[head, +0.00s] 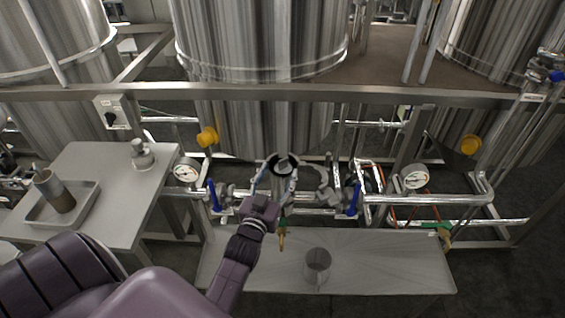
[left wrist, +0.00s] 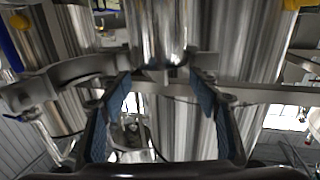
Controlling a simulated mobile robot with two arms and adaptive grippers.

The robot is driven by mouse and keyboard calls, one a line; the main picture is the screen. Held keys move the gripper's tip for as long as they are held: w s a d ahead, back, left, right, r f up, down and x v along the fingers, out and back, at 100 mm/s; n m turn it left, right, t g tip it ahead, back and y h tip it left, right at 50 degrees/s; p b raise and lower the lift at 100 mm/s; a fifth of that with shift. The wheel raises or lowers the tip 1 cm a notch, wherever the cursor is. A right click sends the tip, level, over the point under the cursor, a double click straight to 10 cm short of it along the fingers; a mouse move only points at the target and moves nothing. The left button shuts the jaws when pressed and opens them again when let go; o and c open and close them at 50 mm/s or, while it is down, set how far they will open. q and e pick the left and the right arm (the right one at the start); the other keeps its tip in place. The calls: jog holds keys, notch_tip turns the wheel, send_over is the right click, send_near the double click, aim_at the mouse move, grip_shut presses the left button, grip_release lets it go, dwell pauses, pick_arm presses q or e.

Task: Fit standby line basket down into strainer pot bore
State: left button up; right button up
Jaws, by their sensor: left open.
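My left gripper (head: 276,180) is open, with its fingers spread on either side of a round, open-topped metal body (head: 283,158) at the pipe line, seemingly the strainer pot. Something grey shows inside its dark ring; I cannot tell whether it is a basket. In the left wrist view the blue-padded fingers (left wrist: 160,82) stand apart, with a shiny cylinder (left wrist: 157,30) beyond and between them. Whether they touch it is unclear. A grey mesh-like cylinder, looking like a basket (head: 317,262), stands upright on the low bench (head: 400,265). My right gripper is not in view.
A brownish cylinder (head: 54,192) leans in a tray (head: 84,210) on the left table, near a knobbed metal lid (head: 142,155). Blue valve handles (head: 214,197) and pressure gauges (head: 187,171) flank the pipe line. A steel beam and large tanks stand behind.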

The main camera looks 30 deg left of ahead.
pick_arm(q)
jog(key=r+v, duration=0.1)
jog(key=v, duration=0.6)
jog(key=shift+d, duration=0.15)
